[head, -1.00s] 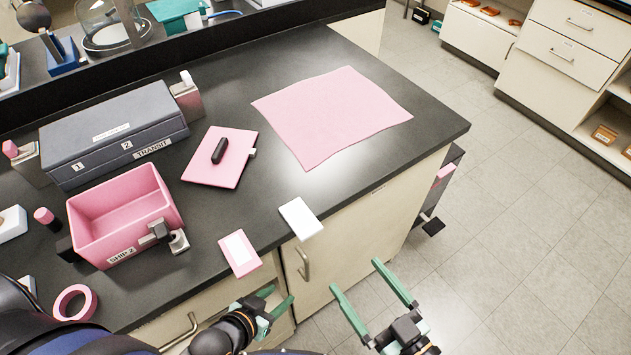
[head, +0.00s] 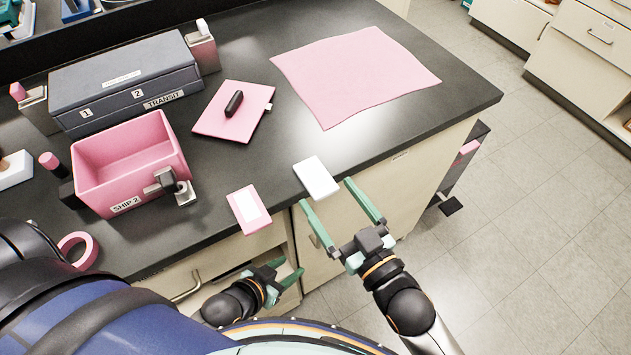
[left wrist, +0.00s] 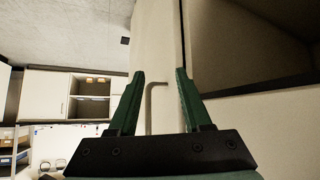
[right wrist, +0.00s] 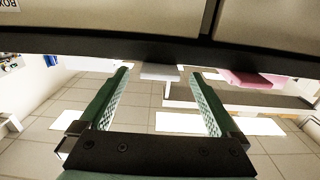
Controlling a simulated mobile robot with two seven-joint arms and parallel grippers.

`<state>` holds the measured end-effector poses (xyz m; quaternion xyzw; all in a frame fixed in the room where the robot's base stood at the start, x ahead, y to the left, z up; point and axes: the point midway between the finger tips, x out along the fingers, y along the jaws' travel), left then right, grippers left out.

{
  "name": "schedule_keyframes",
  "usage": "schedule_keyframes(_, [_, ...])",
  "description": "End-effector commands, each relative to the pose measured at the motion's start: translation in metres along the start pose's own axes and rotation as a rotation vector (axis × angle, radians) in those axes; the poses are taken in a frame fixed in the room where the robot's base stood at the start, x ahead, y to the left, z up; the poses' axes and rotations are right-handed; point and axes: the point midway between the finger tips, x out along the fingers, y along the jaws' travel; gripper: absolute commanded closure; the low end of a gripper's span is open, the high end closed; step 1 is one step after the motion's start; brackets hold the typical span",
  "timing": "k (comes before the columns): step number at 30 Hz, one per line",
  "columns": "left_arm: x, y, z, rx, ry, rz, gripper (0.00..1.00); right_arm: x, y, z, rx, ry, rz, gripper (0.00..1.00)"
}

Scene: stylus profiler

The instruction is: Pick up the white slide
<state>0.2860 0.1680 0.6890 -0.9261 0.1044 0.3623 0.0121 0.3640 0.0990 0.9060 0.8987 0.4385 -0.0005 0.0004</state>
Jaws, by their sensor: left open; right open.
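The white slide (head: 316,177) is a flat white rectangle at the counter's front edge, partly overhanging it. In the right wrist view the white slide (right wrist: 160,73) shows ahead, between the two fingertips. My right gripper (head: 326,193) is open and empty, its fingertips just short of the slide on either side of its near end. It also shows in the right wrist view (right wrist: 159,72). My left gripper (head: 290,267) is open and empty, low in front of the cabinet; the left wrist view (left wrist: 158,72) shows a cabinet handle between its fingers.
A pink card with a white label (head: 249,209) lies left of the slide at the edge. A pink SHIP 2 bin (head: 128,165), a dark TRANSIT case (head: 125,78), a pink pad with a black piece (head: 233,112) and a pink cloth (head: 355,75) lie on the black counter.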

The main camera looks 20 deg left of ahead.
Motion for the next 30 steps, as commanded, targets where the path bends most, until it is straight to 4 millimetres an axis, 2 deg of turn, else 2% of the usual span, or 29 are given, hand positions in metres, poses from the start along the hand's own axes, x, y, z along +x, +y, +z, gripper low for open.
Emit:
schedule_keyframes(3, [0.0046,-0.0005,0.0048,0.000,0.000,0.000,0.51,0.0118,-0.0002,-0.0002,0.000,0.003,-0.001,0.03])
schedule_keyframes(11, [0.0038,-0.0004,0.0040,0.001,0.000,0.000,0.51,0.0133,-0.0001,-0.0013,0.001,0.000,0.000,0.03])
schedule_keyframes(30, [0.0039,-0.0004,0.0041,0.001,0.000,0.000,0.51,0.0130,0.0000,-0.0013,0.000,0.001,0.000,0.74])
